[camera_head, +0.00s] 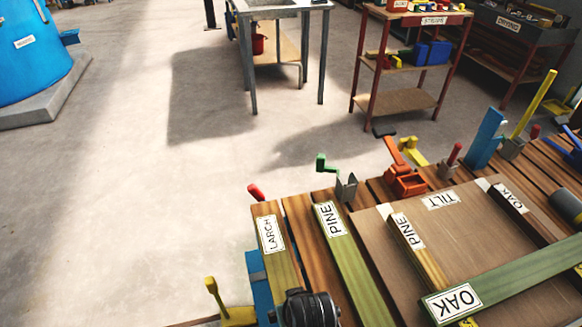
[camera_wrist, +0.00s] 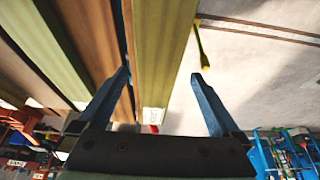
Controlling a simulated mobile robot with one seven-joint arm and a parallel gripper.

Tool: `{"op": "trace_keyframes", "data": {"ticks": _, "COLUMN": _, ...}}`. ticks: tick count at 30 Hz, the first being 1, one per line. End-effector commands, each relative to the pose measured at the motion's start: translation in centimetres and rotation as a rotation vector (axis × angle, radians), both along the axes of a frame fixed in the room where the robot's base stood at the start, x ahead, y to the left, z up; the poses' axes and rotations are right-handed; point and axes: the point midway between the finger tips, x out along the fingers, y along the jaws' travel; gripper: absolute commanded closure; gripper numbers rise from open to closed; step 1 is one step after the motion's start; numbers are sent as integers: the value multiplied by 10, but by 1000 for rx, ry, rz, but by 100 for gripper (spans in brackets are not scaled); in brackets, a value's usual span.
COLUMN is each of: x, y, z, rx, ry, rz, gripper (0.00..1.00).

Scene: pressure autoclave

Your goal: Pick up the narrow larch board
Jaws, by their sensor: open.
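The narrow larch board (camera_head: 284,267) lies at the left end of the row of boards on the slatted bench, with a white LARCH label near its far end. In the wrist view the larch board (camera_wrist: 165,40) runs lengthwise between the two blue fingers. My gripper (camera_wrist: 160,75) is open, one finger to each side of the board. The left finger is near the gap beside a brown plank; the right one is over the pale floor. I cannot tell how high the fingers are above the board. In the head view a dark part of my arm covers the board's near end.
A green PINE board (camera_head: 348,262) lies just right of the larch board. A TILT panel (camera_head: 405,285) carries another PINE board (camera_head: 418,250) and an OAK board (camera_head: 510,273). A red-handled clamp (camera_head: 256,192) and a yellow clamp (camera_head: 213,297) stand close by.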

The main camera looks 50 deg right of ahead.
Motion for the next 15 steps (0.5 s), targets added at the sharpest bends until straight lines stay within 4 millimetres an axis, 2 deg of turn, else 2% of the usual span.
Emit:
{"op": "trace_keyframes", "data": {"ticks": 9, "x": 11, "y": -10, "z": -41, "rx": -1, "ry": 0, "rz": 0, "gripper": 0}}
{"op": "trace_keyframes", "data": {"ticks": 15, "x": 14, "y": -11, "z": -47, "rx": -1, "ry": -2, "rz": 0, "gripper": 0}}
